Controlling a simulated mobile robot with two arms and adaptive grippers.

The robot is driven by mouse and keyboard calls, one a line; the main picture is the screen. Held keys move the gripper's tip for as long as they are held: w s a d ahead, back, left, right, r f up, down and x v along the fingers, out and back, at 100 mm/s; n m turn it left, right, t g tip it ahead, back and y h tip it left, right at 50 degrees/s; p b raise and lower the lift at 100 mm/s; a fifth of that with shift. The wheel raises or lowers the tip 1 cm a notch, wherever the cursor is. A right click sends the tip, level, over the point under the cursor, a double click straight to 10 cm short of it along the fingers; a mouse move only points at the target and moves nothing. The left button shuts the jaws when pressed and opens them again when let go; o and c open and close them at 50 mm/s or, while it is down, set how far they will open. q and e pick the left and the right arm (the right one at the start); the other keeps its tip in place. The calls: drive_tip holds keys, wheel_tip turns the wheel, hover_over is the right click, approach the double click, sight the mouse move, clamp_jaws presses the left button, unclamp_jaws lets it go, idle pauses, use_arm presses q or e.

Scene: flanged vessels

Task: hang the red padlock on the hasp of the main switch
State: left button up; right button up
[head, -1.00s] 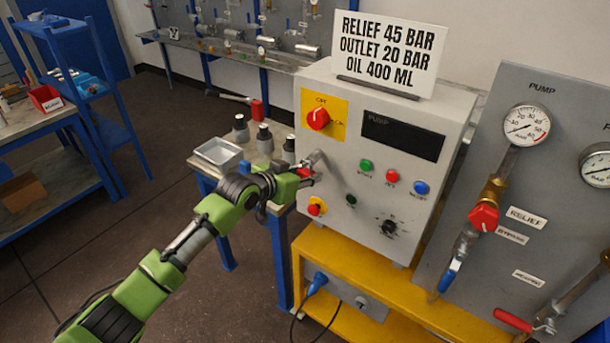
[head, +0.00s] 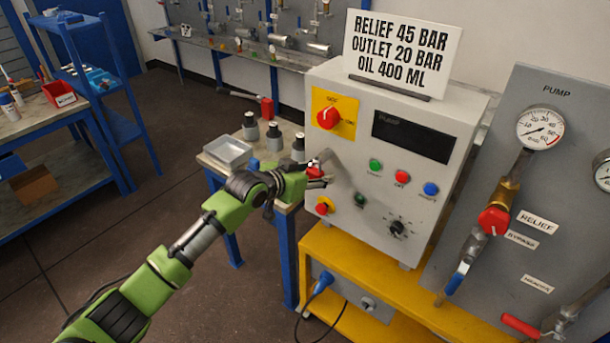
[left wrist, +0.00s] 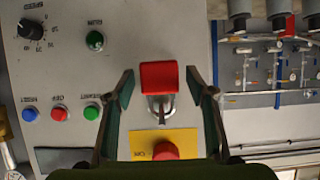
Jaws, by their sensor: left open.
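The main switch, a red knob (head: 327,117) on a yellow plate, is at the upper left of the grey control box. The wrist view shows it upside down, with its yellow plate (left wrist: 183,139). The red padlock (left wrist: 159,75) is between my left fingers, its metal shackle toward the switch and at the hasp (left wrist: 162,115). The shackle appears to hang on the hasp, but the exact link is too small to tell. My left gripper (head: 318,172) is open around the padlock, with gaps on both sides. The padlock is partly hidden in the head view (head: 314,169).
Coloured push buttons (head: 402,177), a red and yellow button (head: 324,205) and a black dial (head: 397,228) are on the box face near my gripper. A sign (head: 402,50) stands on top.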

use_arm(q)
drive_tip(key=v, duration=1.2)
drive_tip(key=w+a+f+n+y+b, duration=0.15)
drive_tip(key=a+f, duration=0.25)
drive_tip(key=f, duration=0.6)
drive_tip(key=a+f+n+y, duration=0.2)
drive_tip(key=a+f, duration=0.1)
drive_tip(key=f, duration=0.6)
drive_tip(key=s+a+f+g+y, duration=0.1)
drive_tip(key=s+a+f, duration=0.15)
drive_tip(key=f, duration=0.45)
drive_tip(key=s+a+f+n+g, duration=0.15)
drive_tip(key=s+f, duration=0.25)
drive_tip(key=f, duration=0.4)
drive_tip(key=s+a+f+y, duration=0.1)
drive_tip(key=s+a+f, duration=0.25)
drive_tip(key=f, duration=0.35)
drive_tip(key=s+a+f+g+y+b, duration=0.1)
drive_tip(key=s+a+f+g+y, duration=0.15)
drive_tip(key=s+f, duration=1.6)
drive_tip(key=s+f+g, duration=0.2)
drive_tip(key=s+f, duration=0.2)
drive_tip(key=s, duration=1)
drive_tip(key=s+a+f+g+b, duration=0.1)
drive_tip(key=s+f+g, duration=0.1)
drive_tip(key=s, duration=1.3)
drive_tip(key=shift+f, duration=0.9)
drive_tip(key=shift+w, duration=0.15)
